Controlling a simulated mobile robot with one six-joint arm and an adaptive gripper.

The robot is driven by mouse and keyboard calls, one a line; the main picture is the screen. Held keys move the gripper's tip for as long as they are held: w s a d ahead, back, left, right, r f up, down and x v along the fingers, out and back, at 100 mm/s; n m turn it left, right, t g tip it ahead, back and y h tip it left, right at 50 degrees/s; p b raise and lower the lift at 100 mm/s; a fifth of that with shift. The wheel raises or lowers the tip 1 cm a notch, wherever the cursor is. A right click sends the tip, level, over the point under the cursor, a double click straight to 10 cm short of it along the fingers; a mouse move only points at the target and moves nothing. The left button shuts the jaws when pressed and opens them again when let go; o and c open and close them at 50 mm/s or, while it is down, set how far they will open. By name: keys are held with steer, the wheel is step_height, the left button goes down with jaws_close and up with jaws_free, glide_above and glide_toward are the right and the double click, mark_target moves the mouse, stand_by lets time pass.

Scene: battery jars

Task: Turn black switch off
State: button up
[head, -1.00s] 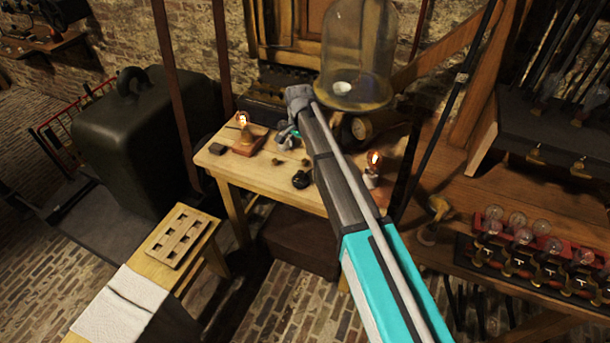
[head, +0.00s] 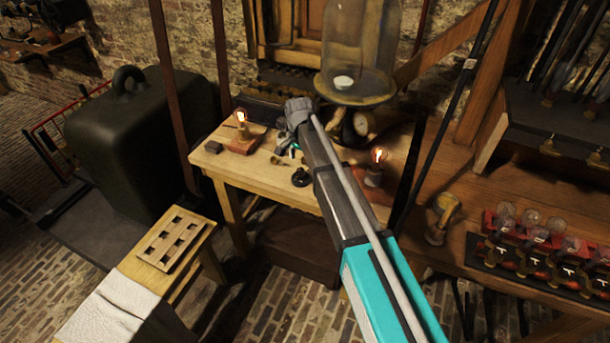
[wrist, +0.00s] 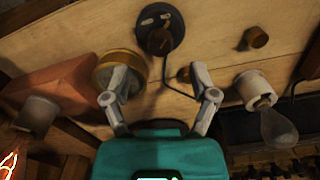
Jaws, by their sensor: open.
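The black switch (head: 301,178) is a round black piece on the light wooden table, left of my arm in the head view. In the wrist view the black switch (wrist: 158,22) shows at the top, a round base with a thin dark bent rod beside it. My gripper (wrist: 162,84) is open and empty, its two grey fingers spread below the switch in that picture and apart from it. In the head view my gripper (head: 286,152) is small and partly hidden by my arm, above the table behind the switch.
A lit bulb on a wooden block (head: 241,128) stands at the table's left; another lit bulb (head: 378,158) stands right of my arm. A glass dome (head: 358,60) stands behind. In the wrist view a brass disc (wrist: 120,72) and a bulb in a white socket (wrist: 266,105) flank the fingers.

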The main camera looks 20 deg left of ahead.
mark_target(300, 170)
steer(key=shift+f+b, duration=2.2)
steer(key=shift+f, duration=0.3)
